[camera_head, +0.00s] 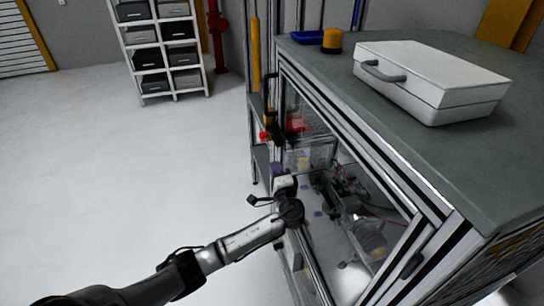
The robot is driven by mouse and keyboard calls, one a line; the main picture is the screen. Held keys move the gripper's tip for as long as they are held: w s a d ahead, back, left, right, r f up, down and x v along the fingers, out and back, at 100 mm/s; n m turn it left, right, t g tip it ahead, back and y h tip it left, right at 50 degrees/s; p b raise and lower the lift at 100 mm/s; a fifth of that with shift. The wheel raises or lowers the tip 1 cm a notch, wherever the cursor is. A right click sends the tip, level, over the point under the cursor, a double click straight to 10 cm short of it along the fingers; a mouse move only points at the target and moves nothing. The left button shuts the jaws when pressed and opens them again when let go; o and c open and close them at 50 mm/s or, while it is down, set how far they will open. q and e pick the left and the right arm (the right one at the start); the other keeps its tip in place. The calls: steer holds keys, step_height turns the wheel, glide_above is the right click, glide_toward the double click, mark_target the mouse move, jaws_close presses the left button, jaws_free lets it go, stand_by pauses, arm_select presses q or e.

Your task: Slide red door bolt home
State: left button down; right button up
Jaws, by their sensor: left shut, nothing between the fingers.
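A glass-doored cabinet (420,215) with aluminium frame stands at the right. A small red part (264,136), which looks like the red door bolt, shows at the far left edge of its front. It is small and partly hidden by dark fittings, so I cannot tell how far it is slid. My left arm comes in from the lower left, and my left gripper (284,183) is at the cabinet front, nearer than the red part and apart from it in the picture. Its fingers are shut and empty, though hard to make out. My right gripper is not in view.
A white case (432,78), a yellow-black knob (332,41) and a blue tray (307,37) lie on the cabinet's green top. Machinery shows behind the glass. A shelf rack with dark bins (151,57) stands at the back. The floor (120,170) at left is clear.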

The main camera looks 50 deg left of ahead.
arm_select(q)
steer(key=shift+v, duration=1.1)
steer(key=shift+f, duration=0.1)
